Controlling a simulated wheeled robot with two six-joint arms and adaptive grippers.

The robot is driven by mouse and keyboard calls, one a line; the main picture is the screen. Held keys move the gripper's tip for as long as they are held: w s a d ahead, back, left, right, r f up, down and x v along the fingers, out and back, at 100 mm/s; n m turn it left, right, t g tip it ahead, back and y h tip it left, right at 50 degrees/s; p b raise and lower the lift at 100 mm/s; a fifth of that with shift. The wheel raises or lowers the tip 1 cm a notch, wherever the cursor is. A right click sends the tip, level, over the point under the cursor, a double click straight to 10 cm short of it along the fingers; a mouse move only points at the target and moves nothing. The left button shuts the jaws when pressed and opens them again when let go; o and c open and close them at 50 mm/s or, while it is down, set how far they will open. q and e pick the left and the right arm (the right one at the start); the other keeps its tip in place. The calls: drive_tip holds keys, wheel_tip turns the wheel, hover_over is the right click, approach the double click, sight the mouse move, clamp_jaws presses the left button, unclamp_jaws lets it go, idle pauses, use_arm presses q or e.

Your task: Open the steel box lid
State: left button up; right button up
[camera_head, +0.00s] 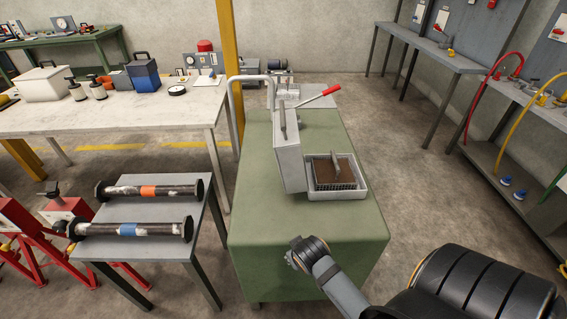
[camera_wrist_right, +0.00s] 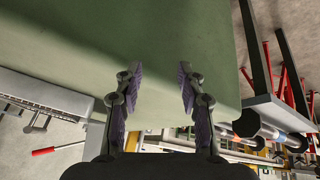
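The steel box (camera_head: 360,192) sits on the green bench (camera_head: 300,225). Its lid (camera_head: 290,160) appears raised, standing nearly upright along the box's left side, with a dark bar handle (camera_head: 283,120) on it. A brown ribbed insert with a grey handle (camera_head: 336,165) shows inside the box. My right arm reaches in from the lower right to the bench's front part, apart from the box. In the right wrist view my right gripper (camera_wrist_right: 160,72) is open, its purple-padded fingers apart with nothing between them. My left gripper is not in view.
A red-handled lever (camera_head: 318,96) stands behind the lid. A grey pipe (camera_head: 232,95) rises at the bench's back left. A low table (camera_head: 185,248) at left holds two flanged spools (camera_head: 150,188). The bench top before the box is bare.

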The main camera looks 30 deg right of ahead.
drive_tip(key=w+d+r+m+t+h, duration=0.2)
drive_tip(key=w+d+r+t, duration=0.1)
drive_tip(key=w+r, duration=0.4)
drive_tip(key=w+d+r+m+t+h, duration=0.25)
drive_tip(key=w+r, duration=0.35)
drive_tip(key=r, duration=0.4)
drive_tip(key=m+t+h, duration=0.2)
drive_tip(key=t+h, duration=0.1)
drive_tip(key=t, duration=0.1)
approach(283, 118)
drive_tip(key=shift+d+f+b, duration=0.2)
drive_tip(key=shift+f+b, duration=0.15)
drive_tip(key=shift+f, duration=0.15)
drive_tip(key=p+x, duration=0.2)
drive_tip(key=x, duration=0.7)
drive_tip(key=shift+w, duration=0.25)
drive_tip(key=shift+w+d+t+y, duration=0.25)
drive_tip(key=shift+w, duration=0.1)
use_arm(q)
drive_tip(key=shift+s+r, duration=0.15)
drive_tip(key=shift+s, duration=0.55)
use_arm(e)
drive_tip(key=shift+c, duration=0.4)
clamp_jaws()
